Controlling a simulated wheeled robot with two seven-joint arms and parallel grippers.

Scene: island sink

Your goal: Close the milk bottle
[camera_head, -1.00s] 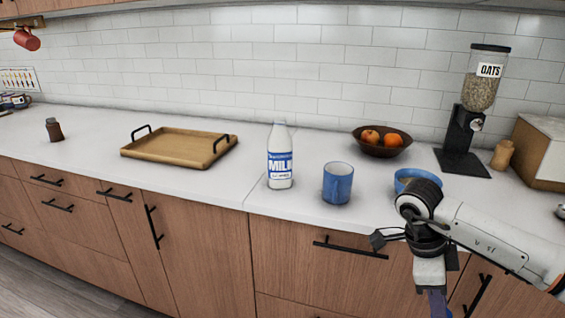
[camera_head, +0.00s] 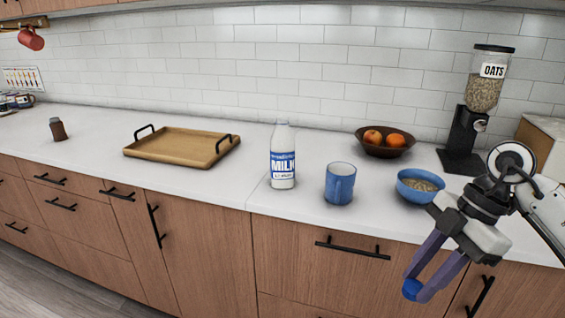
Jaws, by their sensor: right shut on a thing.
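The milk bottle (camera_head: 283,158) stands upright on the white counter, with a blue and white label and no cap visible on its mouth. My right gripper (camera_head: 413,290) is at the lower right, in front of the counter's edge, its fingers pointing down and left. It is shut on a small round blue cap (camera_head: 411,289) at its fingertips. The cap is well apart from the bottle, lower and to its right. My left gripper is not in view.
A wooden tray (camera_head: 178,149) lies to the left. A fruit bowl (camera_head: 384,148) and oats dispenser (camera_head: 485,95) stand behind.

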